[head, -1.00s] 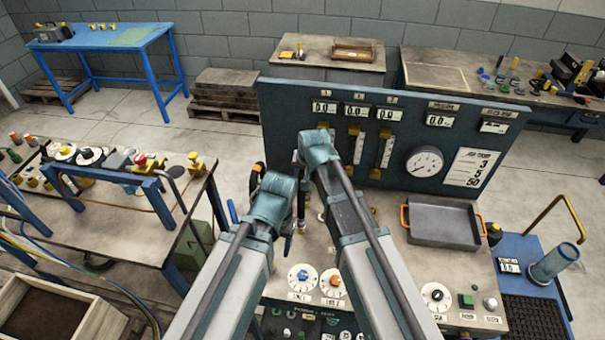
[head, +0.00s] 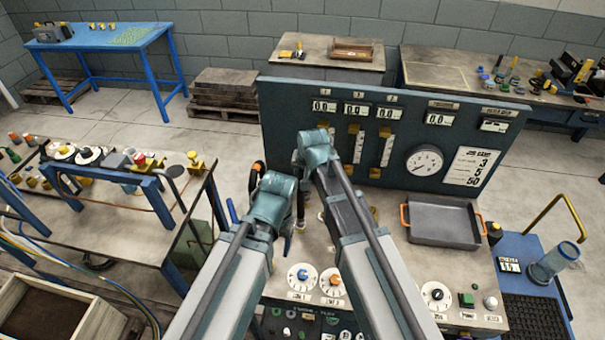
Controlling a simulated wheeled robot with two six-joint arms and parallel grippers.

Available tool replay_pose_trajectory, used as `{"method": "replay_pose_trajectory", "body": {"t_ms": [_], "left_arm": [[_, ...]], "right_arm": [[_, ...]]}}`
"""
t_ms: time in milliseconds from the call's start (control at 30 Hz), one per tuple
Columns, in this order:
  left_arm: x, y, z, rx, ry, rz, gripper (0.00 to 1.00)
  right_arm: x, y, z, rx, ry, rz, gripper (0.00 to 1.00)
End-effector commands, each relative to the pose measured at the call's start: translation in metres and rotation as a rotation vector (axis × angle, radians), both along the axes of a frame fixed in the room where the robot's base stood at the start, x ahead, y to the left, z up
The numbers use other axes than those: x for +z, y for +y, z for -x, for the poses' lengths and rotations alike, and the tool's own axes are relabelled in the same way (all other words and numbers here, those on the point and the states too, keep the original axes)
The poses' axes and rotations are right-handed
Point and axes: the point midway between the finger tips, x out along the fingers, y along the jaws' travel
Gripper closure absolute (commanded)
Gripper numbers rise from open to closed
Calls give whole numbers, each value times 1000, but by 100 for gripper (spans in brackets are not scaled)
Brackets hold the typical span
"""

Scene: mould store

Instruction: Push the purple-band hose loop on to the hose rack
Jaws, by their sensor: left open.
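I cannot make out a purple band, a hose loop or a hose rack in the head view. My two arms cover the middle of the bench top (head: 390,262), where such parts could be hidden. A black and orange piece (head: 257,173) shows just left of my left wrist, and small blue pieces show beside that wrist.
A dark gauge panel (head: 282,115) stands upright behind the bench. A grey tray (head: 443,239) with orange handles lies at its right. Dials (head: 301,278) and knobs line the front. A blue-framed cart (head: 112,220) stands left, a blue trolley (head: 510,251) right.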

Motion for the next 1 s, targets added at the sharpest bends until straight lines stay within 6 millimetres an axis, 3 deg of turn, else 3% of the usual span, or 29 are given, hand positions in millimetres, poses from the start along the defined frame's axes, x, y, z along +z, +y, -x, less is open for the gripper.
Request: {"method": "replay_pose_trajectory", "body": {"t_ms": [1000], "left_arm": [[-14, 0, 0, 0, 0, 0, 34]], "right_arm": [[-14, 0, 0, 0, 0, 0, 100]]}}
